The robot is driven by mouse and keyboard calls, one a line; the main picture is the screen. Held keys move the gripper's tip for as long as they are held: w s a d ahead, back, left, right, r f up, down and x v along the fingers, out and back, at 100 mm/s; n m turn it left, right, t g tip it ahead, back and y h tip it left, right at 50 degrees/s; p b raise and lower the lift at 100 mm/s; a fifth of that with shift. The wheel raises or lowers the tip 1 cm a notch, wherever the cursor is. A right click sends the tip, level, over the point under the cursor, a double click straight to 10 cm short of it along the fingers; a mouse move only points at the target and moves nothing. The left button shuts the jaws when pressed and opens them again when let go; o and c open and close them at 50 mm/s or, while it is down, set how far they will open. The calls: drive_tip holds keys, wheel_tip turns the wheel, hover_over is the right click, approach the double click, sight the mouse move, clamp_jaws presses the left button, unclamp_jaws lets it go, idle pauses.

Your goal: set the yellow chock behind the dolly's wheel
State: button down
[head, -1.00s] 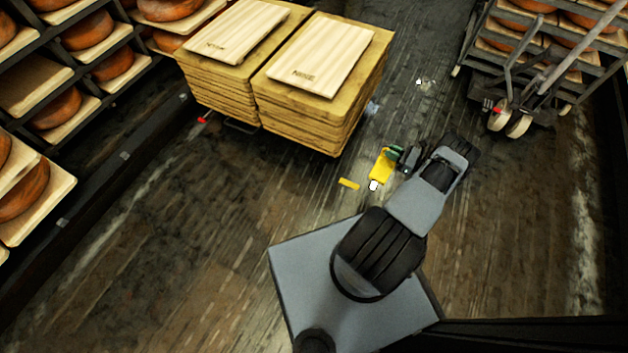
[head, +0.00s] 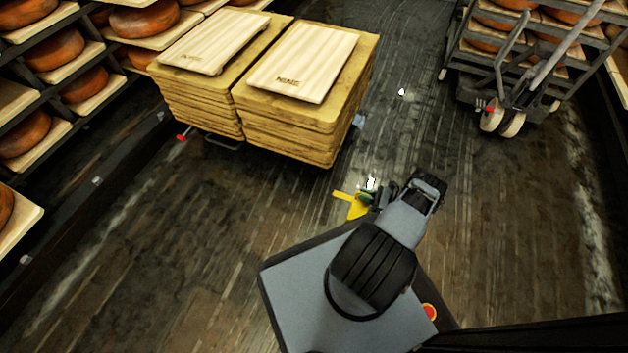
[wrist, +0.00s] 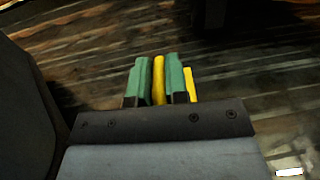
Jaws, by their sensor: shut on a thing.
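My gripper (head: 368,196) has green fingers, shut on the yellow chock (head: 356,209) in front of my base. In the wrist view the fingers (wrist: 157,82) stand either side of a yellow part of the chock (wrist: 158,80). Another yellow strip (wrist: 190,86) shows just outside the right finger. The low dolly (head: 222,143) under two board stacks is beyond the gripper, up and left. A grey-blue wheel (head: 359,120) shows at its right side and a red-marked one (head: 181,137) at its left. The chock is apart from both wheels.
Board stacks (head: 290,131) load the dolly. A cheese rack cart (head: 530,75) with pale wheels stands at upper right. Cheese shelves (head: 40,95) line the left. The floor between dolly and cart is clear.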

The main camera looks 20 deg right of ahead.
drive_tip(key=f+x, duration=0.1)
drive_tip(key=x, duration=2)
drive_tip(key=shift+w+f, duration=0.2)
drive_tip(key=shift+w, duration=0.1)
drive_tip(key=shift+a+f, duration=0.1)
drive_tip(key=c, duration=1.6)
unclamp_jaws()
drive_tip(key=shift+f, duration=0.15)
drive_tip(key=o, duration=0.5)
